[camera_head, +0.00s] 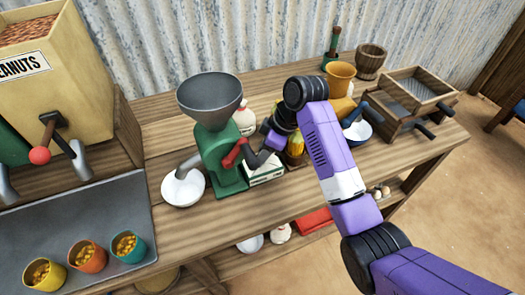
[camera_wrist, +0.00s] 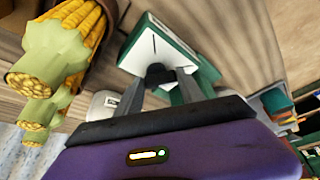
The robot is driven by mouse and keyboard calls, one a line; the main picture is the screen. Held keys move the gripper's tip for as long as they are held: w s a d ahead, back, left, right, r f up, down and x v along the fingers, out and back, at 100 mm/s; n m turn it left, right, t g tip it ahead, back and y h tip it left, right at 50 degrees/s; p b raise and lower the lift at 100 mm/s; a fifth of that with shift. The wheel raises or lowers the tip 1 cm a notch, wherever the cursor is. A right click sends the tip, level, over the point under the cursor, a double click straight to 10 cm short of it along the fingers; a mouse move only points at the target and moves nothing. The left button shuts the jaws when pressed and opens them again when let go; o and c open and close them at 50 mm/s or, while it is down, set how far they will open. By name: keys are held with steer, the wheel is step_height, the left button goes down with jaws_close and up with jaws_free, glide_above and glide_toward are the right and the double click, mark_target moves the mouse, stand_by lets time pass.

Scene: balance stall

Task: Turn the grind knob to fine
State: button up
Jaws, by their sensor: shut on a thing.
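The green grinder (camera_head: 222,160) with its grey hopper (camera_head: 210,98) stands on the wooden table, left of my arm. A red handle (camera_head: 234,153) shows on its right side. My gripper (camera_head: 256,158) is low at the grinder's right side and mostly hidden by my wrist. In the wrist view its two grey fingers (camera_wrist: 160,84) are shut on a small dark piece, which looks like the grind knob (camera_wrist: 158,72). The knob's setting and any fine mark cannot be read. The knob cannot be made out in the head view.
A white and green box (camera_head: 266,172) is close by my gripper, also in the wrist view (camera_wrist: 152,45). Corn cobs (camera_wrist: 55,55) stand beside it. A white bowl (camera_head: 183,188) is under the spout. Several cups stand on the grey tray (camera_head: 85,215). The table front is clear.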

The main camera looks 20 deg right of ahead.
steer(key=n+g, duration=0.1)
steer(key=n, duration=0.2)
steer(key=shift+w+d+y, duration=0.15)
steer(key=shift+y, duration=0.25)
steer(key=n+g+b, duration=0.1)
steer(key=n, duration=0.1)
steer(key=n+b, duration=0.1)
steer(key=n, duration=0.2)
steer(key=shift+w+f+g, duration=0.1)
steer(key=shift+w+g, duration=0.1)
steer(key=shift+g, duration=0.2)
steer(key=n+b, duration=0.1)
steer(key=n, duration=0.1)
steer(key=n+g+b, duration=0.1)
steer(key=n, duration=0.1)
steer(key=shift+w+d+g, duration=0.1)
steer(key=shift+w+g, duration=0.05)
steer(key=shift+g, duration=0.15)
steer(key=shift+w+n+g+h, duration=0.1)
steer(key=shift+n+g+h, duration=0.2)
steer(key=shift+n, duration=0.75)
steer(key=shift+w+n+g+h, duration=0.15)
steer(key=shift+n+g, duration=0.25)
steer(key=shift+n, duration=0.65)
steer(key=shift+s, duration=0.1)
steer(key=o, duration=1.4)
steer(key=shift+c, duration=0.2)
